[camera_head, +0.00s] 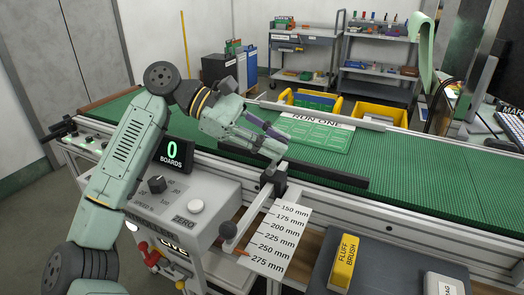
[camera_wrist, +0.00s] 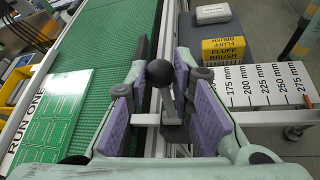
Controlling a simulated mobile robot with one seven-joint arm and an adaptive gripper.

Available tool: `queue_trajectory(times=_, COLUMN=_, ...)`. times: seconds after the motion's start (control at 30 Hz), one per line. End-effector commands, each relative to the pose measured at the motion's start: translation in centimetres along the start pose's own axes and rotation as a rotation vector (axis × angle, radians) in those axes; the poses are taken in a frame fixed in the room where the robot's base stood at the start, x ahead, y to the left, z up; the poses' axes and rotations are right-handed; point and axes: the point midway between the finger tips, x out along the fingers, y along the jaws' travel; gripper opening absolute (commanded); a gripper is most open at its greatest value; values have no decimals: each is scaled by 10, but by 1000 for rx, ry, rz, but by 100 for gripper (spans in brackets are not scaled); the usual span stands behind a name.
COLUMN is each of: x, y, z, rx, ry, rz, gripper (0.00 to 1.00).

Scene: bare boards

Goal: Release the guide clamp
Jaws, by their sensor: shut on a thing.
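The guide clamp shows as a dark block (camera_head: 279,180) on the pale crossbar at the near side of the belt in the head view. In the wrist view, a black ball knob (camera_wrist: 159,73) on a short stem stands above the clamp's grey block (camera_wrist: 175,131). My gripper (camera_head: 272,160) reaches down over the clamp from the belt side. In the wrist view my gripper (camera_wrist: 165,98) has its purple pads on both sides of the knob and stem, and it is shut on the clamp's lever. The exact contact is hard to see.
A dark guide rail (camera_head: 320,176) borders the green belt (camera_head: 420,184). The RUN ONE board (camera_head: 313,133) lies on the belt.

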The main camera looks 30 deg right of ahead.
Motion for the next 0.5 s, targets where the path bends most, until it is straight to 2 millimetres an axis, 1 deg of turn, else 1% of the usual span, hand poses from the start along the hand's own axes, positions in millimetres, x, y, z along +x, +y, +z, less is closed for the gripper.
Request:
queue_trajectory(times=0.03, x=3, y=-4, z=-7, rx=-7, ry=-38, rz=5, gripper=0)
queue_trajectory(times=0.3, x=-3, y=-5, z=-8, rx=-41, ry=-200, rz=39, gripper=0)
queue_trajectory(times=0.5, x=-7, y=-5, z=-9, rx=-54, ry=-267, rz=52, gripper=0)
